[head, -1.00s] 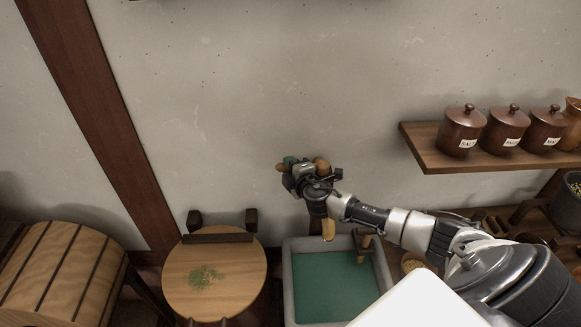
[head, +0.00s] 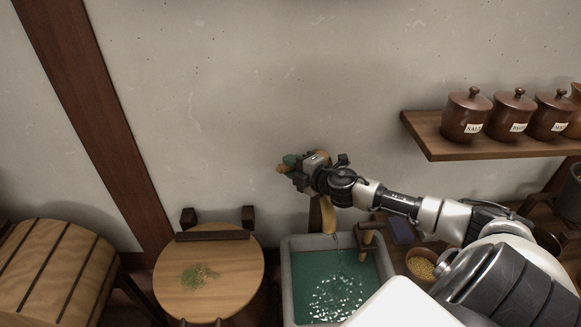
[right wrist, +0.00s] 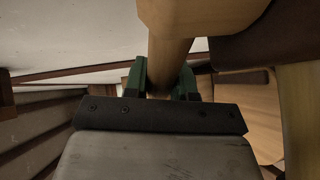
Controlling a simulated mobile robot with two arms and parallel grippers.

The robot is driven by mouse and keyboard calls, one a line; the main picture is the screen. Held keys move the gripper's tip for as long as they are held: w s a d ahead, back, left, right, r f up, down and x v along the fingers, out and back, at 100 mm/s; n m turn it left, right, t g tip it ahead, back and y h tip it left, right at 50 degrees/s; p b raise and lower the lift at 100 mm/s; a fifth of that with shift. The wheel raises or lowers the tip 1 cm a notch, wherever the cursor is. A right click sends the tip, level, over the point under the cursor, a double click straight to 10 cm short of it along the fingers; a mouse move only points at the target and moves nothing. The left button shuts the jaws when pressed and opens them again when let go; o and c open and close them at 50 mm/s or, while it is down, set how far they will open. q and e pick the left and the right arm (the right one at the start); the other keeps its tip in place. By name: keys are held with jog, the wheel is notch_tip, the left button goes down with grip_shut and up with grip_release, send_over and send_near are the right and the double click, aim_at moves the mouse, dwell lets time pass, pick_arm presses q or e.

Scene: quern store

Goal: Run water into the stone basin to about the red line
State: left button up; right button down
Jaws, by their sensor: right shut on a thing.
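The stone basin (head: 287,283) stands below the wall in the head view, its near part cut off by the frame and my arm. Green-blue water or floor (head: 316,268) shows inside it, with a bright rippled patch. No red line is visible and I cannot tell the depth. The wooden tap spout (head: 329,214) points down over the basin, and a thin stream of water (head: 339,254) falls from it. My right gripper (head: 289,164) is shut on the tap's wooden handle. The right wrist view shows the handle (right wrist: 168,62) between the green fingers. My left gripper is not in view.
A round wooden stool-like table (head: 226,285) with green crumbs stands left of the basin. A bowl of yellow grain (head: 421,267) is at the right, close to my arm. A wall shelf (head: 426,142) holds lidded jars. A slatted wooden drum (head: 45,265) is at far left.

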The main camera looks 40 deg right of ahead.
jog(key=c, duration=0.9)
grip_release()
jog(key=shift+s+d+f, duration=0.1)
jog(key=shift+s, duration=0.3)
jog(key=shift+b+v, duration=1.1)
jog(key=shift+v, duration=3.95)
